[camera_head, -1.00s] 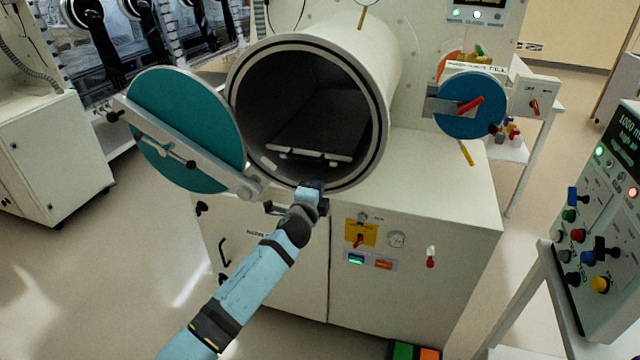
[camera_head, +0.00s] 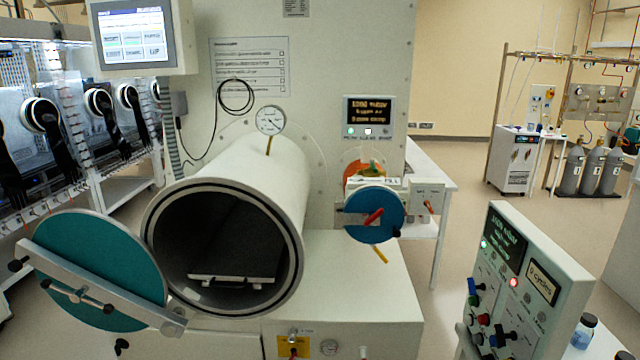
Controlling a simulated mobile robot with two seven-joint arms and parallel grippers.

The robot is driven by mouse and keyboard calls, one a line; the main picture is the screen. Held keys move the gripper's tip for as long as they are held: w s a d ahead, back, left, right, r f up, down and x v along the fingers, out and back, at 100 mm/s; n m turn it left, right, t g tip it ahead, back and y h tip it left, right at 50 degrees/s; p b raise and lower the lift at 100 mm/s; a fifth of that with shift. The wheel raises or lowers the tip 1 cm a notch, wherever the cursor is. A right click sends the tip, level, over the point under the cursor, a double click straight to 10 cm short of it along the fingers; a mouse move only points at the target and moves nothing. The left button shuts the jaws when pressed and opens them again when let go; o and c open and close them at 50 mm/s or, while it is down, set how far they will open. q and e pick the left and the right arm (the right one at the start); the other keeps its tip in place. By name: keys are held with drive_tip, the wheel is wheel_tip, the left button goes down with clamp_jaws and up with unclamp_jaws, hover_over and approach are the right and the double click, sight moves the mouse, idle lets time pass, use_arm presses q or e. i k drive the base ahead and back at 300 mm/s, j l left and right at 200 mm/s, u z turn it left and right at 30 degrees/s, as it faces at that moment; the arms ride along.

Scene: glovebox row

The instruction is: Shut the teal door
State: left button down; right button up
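The teal door (camera_head: 105,252) is a round disc with a pale bar and dark knobs across its face. It stands swung open to the left of the large cylindrical chamber (camera_head: 273,185), joined near the chamber's lower left. The chamber mouth is uncovered, and a flat tray (camera_head: 232,281) shows inside it. Neither of my grippers is in the picture, so whether they are open or shut is hidden.
A smaller blue round door (camera_head: 374,214) with a red handle is right of the chamber. A control console (camera_head: 525,290) stands at the front right. A screen (camera_head: 133,35) hangs upper left. Open floor lies at the right, toward the gas cylinders (camera_head: 591,168).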

sight(75, 249)
drive_tip(key=u, duration=1.25)
drive_tip(key=i+z, duration=0.1)
drive_tip(key=z, duration=0.25)
drive_tip(key=i+j+z, duration=0.1)
drive_tip(key=z, duration=0.25)
drive_tip(key=i+j+z, duration=0.3)
drive_tip(key=j, duration=0.35)
drive_tip(key=i+j+z, duration=0.15)
drive_tip(key=i+j, duration=0.3)
drive_tip(key=j, duration=0.2)
drive_tip(key=i+j, duration=0.2)
drive_tip(key=j, duration=0.15)
